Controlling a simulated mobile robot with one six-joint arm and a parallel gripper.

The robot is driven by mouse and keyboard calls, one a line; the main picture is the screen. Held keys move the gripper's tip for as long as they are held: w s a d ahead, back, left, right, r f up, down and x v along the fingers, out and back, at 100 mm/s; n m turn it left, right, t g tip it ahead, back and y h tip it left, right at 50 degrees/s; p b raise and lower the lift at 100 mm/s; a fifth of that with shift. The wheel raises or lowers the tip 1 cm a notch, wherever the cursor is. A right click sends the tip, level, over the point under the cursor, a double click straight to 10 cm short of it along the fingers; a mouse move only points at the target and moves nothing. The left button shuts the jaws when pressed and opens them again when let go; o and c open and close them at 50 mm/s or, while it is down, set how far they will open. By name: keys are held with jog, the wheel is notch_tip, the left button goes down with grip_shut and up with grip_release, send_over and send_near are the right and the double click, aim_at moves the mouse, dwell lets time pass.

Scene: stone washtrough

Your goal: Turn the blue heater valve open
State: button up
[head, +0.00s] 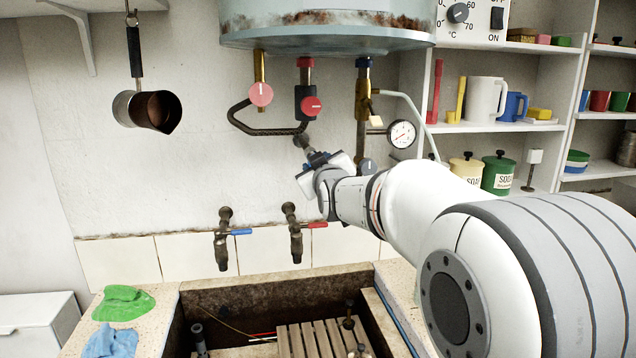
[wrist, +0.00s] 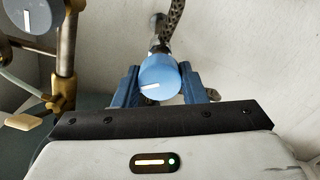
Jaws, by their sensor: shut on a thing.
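The blue heater valve shows in the wrist view as a round blue knob (wrist: 160,75) with a white pointer line, on a metal stem coming from the wall side. The line points left and slightly down. My gripper (wrist: 157,88) has one blue finger on each side of the knob and is shut on it. In the head view my gripper (head: 318,163) is below the heater, at the lower end of a dark pipe fitting (head: 303,141). The blue knob is hidden there behind my gripper.
The heater tank (head: 325,30) hangs above, with a pink knob (head: 261,95), a red knob (head: 312,106) and a pressure gauge (head: 402,134). A grey knob (wrist: 28,16) is close at left in the wrist view. The stone trough (head: 240,290) lies below.

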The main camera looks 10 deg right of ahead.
jog(key=n+b, duration=0.6)
jog(key=shift+f, duration=0.2)
jog(key=n+b, duration=0.3)
jog(key=n, duration=0.1)
jog(key=shift+r, duration=0.2)
jog(key=shift+b, duration=0.3)
jog(key=shift+r+n, duration=0.2)
jog(key=shift+n, duration=0.2)
jog(key=o, duration=1)
jog(key=shift+d+f, duration=0.1)
jog(key=shift+f, duration=0.05)
jog(key=shift+s, duration=0.15)
jog(key=s+b, duration=0.1)
jog(key=s, duration=0.6)
jog(key=shift+s, duration=0.3)
